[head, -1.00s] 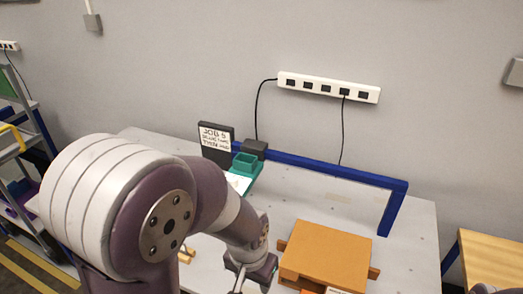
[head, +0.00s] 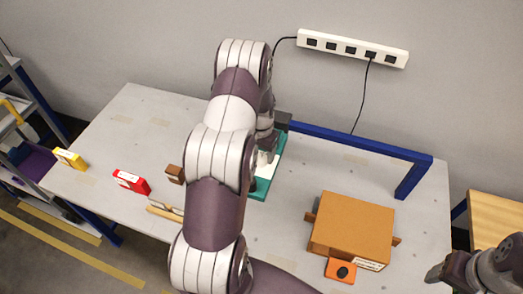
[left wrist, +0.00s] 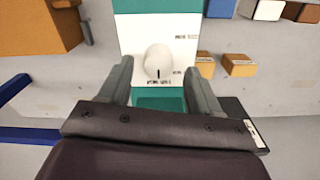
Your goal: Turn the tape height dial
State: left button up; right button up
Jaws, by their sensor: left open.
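A white round dial (left wrist: 158,61) with a dark mark sits on the white face (left wrist: 185,22) of a teal device in the left wrist view. The small print around it is not clearly legible. My left gripper (left wrist: 164,72) is open, with one finger on each side of the dial in the picture and a gap on both sides; I cannot tell whether it is at the dial's height. In the head view the teal device (head: 262,187) is partly hidden by my left arm, and my left gripper (head: 268,153) is over it. My right gripper (head: 437,273) is at the lower right, its jaws unclear.
A blue bar frame (head: 360,142) runs behind the device. An orange-brown box (head: 352,226) stands to the right, with a small orange block with a black knob (head: 341,271) before it. Red (head: 132,182) and yellow (head: 69,159) blocks lie left.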

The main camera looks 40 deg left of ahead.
pick_arm(q)
jog(key=shift+a+f, duration=0.15)
jog(key=shift+f, duration=0.75)
jog(key=shift+s+d+f, duration=0.1)
jog(key=shift+s+d, duration=0.05)
jog(key=shift+d, duration=0.25)
jog(key=shift+a, duration=0.2)
jog(key=c, duration=1)
jog(key=shift+c, duration=0.2)
